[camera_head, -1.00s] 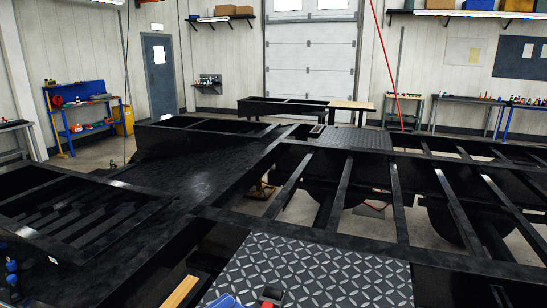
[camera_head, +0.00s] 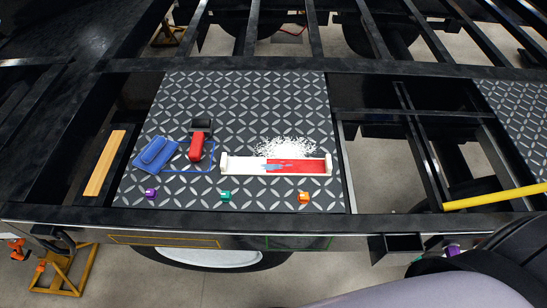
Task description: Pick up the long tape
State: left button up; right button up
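A long strip (camera_head: 295,166), white on its left half and red on its right half, lies across the dark diamond-plate panel (camera_head: 240,100) in the head view. It has pale raised ends and a small blue-grey piece on its middle. It looks like the long tape, though I cannot be sure. White specks (camera_head: 287,149) lie just behind it. Neither of my grippers is in view. A grey and black part of my own body shows at the bottom right.
Left of the strip lie a red tool (camera_head: 197,147), a blue block (camera_head: 155,153) and a wooden strip (camera_head: 105,163). Purple, green (camera_head: 225,196) and orange pieces line the panel's front. A yellow bar (camera_head: 495,197) crosses the open frame (camera_head: 400,118) at right.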

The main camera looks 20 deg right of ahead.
aim_at(261, 166)
jog(key=j+z, duration=0.9)
jog(key=j, duration=0.15)
jog(key=k+j+z, duration=0.15)
jog(key=j+z, duration=0.3)
